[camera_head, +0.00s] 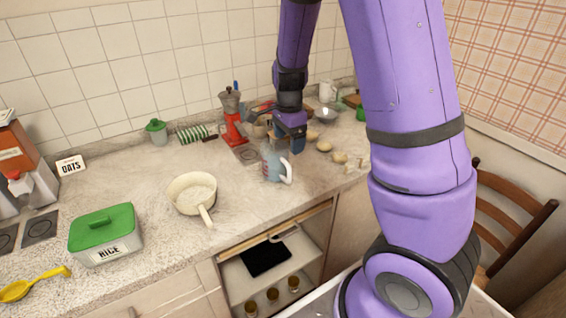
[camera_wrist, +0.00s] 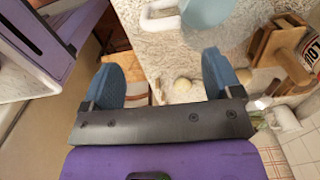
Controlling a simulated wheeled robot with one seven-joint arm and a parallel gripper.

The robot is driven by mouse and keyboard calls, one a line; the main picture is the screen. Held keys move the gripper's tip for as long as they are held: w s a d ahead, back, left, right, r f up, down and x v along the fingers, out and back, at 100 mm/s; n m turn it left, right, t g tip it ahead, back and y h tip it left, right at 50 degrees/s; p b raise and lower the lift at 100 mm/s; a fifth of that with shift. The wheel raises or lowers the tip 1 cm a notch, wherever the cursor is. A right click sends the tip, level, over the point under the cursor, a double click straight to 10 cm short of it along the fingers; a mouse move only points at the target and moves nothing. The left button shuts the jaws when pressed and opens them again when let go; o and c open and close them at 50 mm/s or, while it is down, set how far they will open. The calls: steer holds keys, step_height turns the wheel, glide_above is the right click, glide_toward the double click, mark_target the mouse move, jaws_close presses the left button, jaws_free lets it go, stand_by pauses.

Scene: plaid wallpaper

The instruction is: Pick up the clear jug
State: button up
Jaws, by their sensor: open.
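The clear jug (camera_head: 271,161), pale and bluish with a white handle on its right side, stands upright on the counter below my gripper (camera_head: 294,146). In the wrist view part of the jug (camera_wrist: 218,14) shows at the top edge, with its white handle to the left; the rest is cut off. My gripper (camera_wrist: 166,75) is open there, with its two blue fingers apart and nothing between them but counter and small items beyond. The jug lies past the fingertips, outside the jaws. I cannot tell whether a finger touches it.
A cream saucepan (camera_head: 192,191) sits left of the jug, and a red coffee maker (camera_head: 233,125) stands behind it. Several small round items (camera_head: 324,146) lie to the right. A green-lidded rice box (camera_head: 103,232) is at the left. An open compartment (camera_head: 243,284) lies below the counter's front edge.

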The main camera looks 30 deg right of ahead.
mark_target(286, 162)
steer(key=shift+a+f, duration=0.2)
steer(key=shift+f, duration=2.25)
steer(key=shift+a+f, duration=0.2)
steer(key=shift+f, duration=2.25)
steer(key=c, duration=1)
steer(key=shift+c, duration=0.2)
steer(key=shift+r, duration=0.25)
